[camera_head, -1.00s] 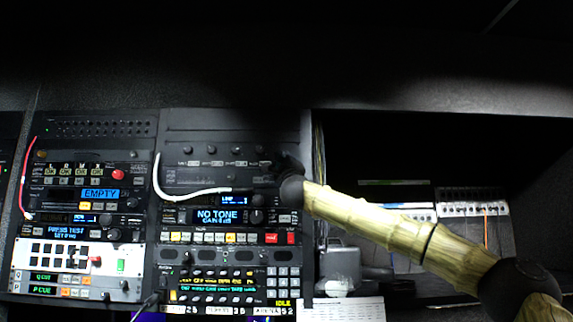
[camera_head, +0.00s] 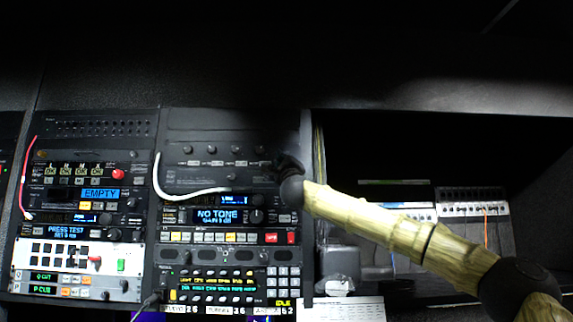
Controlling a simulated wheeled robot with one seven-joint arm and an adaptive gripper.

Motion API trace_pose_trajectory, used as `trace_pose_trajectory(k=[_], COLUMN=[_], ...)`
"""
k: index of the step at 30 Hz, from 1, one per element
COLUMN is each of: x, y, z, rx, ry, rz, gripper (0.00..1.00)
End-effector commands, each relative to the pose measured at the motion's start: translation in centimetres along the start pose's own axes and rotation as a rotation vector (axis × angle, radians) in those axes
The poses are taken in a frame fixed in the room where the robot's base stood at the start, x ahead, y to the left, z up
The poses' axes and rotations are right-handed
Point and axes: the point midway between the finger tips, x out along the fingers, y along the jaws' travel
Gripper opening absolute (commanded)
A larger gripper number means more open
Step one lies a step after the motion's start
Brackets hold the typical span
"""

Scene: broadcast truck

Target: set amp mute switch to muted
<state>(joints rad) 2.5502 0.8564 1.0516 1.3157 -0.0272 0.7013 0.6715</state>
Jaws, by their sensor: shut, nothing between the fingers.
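My gripper (camera_head: 275,165) is a dark shape at the upper right of the middle equipment rack, in front of a dark panel (camera_head: 215,140). Its fingers look closed and hold nothing visible. The panel carries a row of small round knobs or switches (camera_head: 212,149) with pale labels below them. My gripper covers the right end of this row. I cannot tell which control is the amp mute switch or how it is set; the labels are too small to read. I cannot tell whether the fingers touch the panel.
Below are a unit with a blue "NO TONE" display (camera_head: 217,216) and a keypad panel (camera_head: 283,278). A white cable (camera_head: 190,194) loops across the rack. A left rack holds a white button panel (camera_head: 65,256). A dark recess with breakers (camera_head: 473,209) lies right, behind my arm.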

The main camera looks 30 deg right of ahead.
Motion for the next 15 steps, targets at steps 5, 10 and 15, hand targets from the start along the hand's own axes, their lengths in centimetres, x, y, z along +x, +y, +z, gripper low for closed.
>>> trace_pose_trajectory(k=[5, 10, 15], x=[0.00, 0.04, 0.34], y=[0.01, 0.08, 0.36], z=[0.01, -0.02, -0.22], rx=[0.000, 0.000, -0.001], ry=[0.000, 0.000, 0.000], rz=[0.000, 0.000, 0.000], gripper=[0.00, 0.00, 0.00])
